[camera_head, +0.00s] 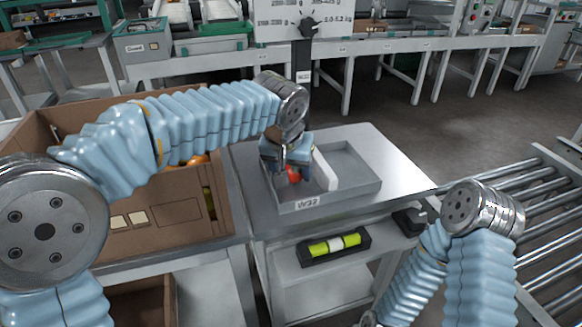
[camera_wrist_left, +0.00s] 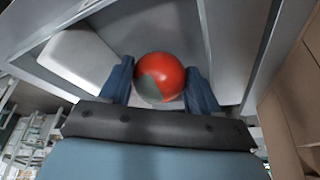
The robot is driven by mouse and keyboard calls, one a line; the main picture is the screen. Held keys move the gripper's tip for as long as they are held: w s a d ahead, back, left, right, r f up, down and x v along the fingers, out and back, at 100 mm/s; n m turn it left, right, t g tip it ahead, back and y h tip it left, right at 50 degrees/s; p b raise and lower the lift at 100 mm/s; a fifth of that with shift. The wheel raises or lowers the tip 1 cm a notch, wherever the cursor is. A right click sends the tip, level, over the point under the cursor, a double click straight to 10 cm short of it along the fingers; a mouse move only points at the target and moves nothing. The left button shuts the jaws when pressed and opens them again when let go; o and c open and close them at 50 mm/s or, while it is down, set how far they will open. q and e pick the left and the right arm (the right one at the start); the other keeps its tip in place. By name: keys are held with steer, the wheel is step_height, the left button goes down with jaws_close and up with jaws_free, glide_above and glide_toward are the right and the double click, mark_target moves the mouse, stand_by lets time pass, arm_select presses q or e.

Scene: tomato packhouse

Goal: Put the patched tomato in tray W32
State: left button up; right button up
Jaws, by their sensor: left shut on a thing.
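The patched tomato (camera_wrist_left: 160,77) is red with a grey-green patch on its lower left side in the left wrist view. My left gripper (camera_wrist_left: 158,84) is shut on it, one blue finger on each side. In the head view the tomato (camera_head: 293,175) shows partly below my left gripper (camera_head: 288,164), within the outline of the grey tray (camera_head: 345,192), towards its left side. I cannot tell if the tomato touches the tray floor. My right gripper is out of view.
A white block (camera_head: 325,171) divides the tray beside the tomato. A cardboard box (camera_head: 150,222) with tomatoes stands left. A holder with a yellow-green roll (camera_head: 334,246) lies on the shelf below. A roller conveyor (camera_head: 545,225) is at right. The table (camera_head: 400,165) is bare right of the tray.

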arm_select(q)
steer(key=shift+f, duration=0.25)
steer(key=o, duration=0.8)
steer(key=shift+c, duration=1.4)
step_height(320, 180, up, 3)
steer(key=p, duration=0.2)
steer(key=shift+r+p, duration=0.1)
steer(key=shift+p, duration=0.2)
step_height(320, 180, up, 4)
steer(key=p, duration=0.3)
